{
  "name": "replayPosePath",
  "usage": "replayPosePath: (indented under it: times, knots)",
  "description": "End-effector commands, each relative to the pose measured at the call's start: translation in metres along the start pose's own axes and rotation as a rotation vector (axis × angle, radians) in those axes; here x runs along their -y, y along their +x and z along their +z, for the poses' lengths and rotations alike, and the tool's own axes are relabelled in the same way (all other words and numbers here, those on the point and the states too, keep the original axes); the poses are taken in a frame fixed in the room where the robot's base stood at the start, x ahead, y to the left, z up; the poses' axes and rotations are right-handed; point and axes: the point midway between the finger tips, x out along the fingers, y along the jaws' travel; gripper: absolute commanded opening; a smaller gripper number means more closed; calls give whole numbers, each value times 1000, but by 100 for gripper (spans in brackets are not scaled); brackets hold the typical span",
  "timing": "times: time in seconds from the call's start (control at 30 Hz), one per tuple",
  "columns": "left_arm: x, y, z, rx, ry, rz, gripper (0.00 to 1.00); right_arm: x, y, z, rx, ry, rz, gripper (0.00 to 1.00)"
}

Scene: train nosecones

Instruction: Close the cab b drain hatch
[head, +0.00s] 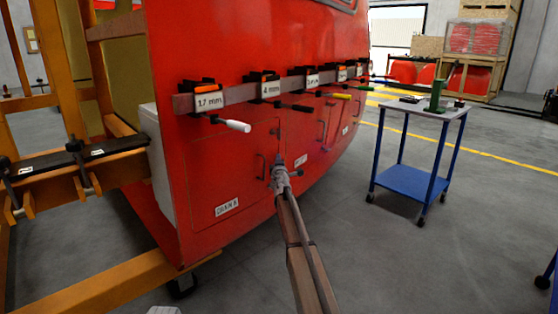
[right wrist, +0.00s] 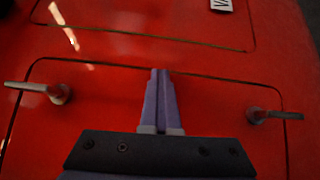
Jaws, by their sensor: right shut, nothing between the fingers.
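The red cab (head: 235,60) has several outlined hatch panels low on its side. One panel (head: 220,180) carries a label that seems to read DRAIN A (head: 227,207). A second label (head: 300,159), too small to read, is to its right. My right gripper (head: 278,162) is shut and empty, close to the cab side between these labels. In the right wrist view its fingers (right wrist: 160,75) are together over a red hatch panel (right wrist: 100,95) with a left handle (right wrist: 55,92) and a right handle (right wrist: 272,115). That panel looks about flush; contact cannot be told. My left gripper is not in view.
A clamp bar (head: 240,93) with several handled clamps crosses the cab above the hatches. An orange frame (head: 110,275) stands at the left. A blue trolley (head: 410,184) with a green object (head: 436,95) stands at the right. Floor between cab and trolley is clear.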

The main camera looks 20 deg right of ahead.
Motion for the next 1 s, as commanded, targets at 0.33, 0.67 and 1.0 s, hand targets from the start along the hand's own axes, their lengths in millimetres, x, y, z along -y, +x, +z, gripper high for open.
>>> replayPosePath:
  times: [0.33, 0.67, 1.0]
  knots:
    - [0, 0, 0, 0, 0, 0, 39, 0, -13, -10, -14, 0, -3, 0]
    - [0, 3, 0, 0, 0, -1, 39, -1, -70, -1, -4, 0, 0, 0]
    - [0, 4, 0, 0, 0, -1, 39, -1, -79, 2, 0, 1, 1, 0]
